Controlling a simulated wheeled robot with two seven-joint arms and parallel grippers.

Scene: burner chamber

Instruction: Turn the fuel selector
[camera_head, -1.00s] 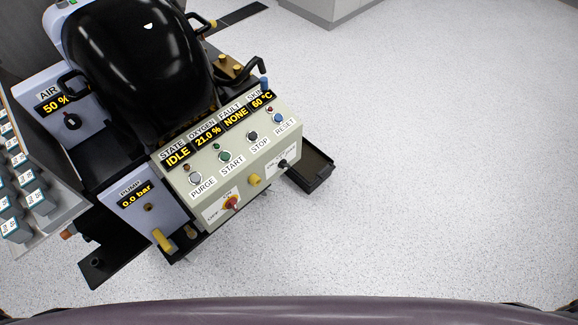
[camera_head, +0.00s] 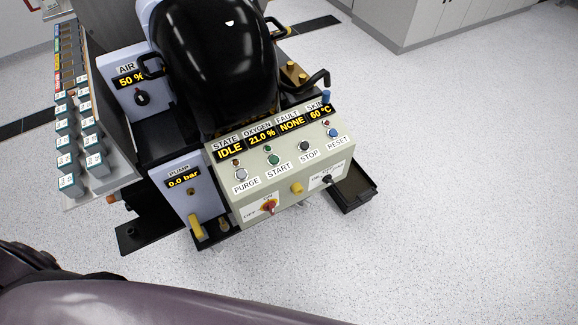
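The burner unit has a pale control panel (camera_head: 310,172) on its front. A black selector knob (camera_head: 327,179) sits at the panel's lower right, with a small white label plate around it; the label is too small to read surely. A red and yellow rotary switch (camera_head: 268,207) with an OFF/ON plate is at the lower left. A yellow knob (camera_head: 297,188) is between them. The displays read IDLE, 21.0 %, NONE and 60 °C. Neither gripper is in view; only part of my own body shows along the bottom and lower left.
A pump box (camera_head: 186,190) reading 0.0 bar with a yellow lever (camera_head: 196,228) is left of the panel. An air box (camera_head: 131,85) reads 50 %. A rack of labelled bottles (camera_head: 80,145) stands at left. A black tray (camera_head: 353,190) juts out right. Floor at right is clear.

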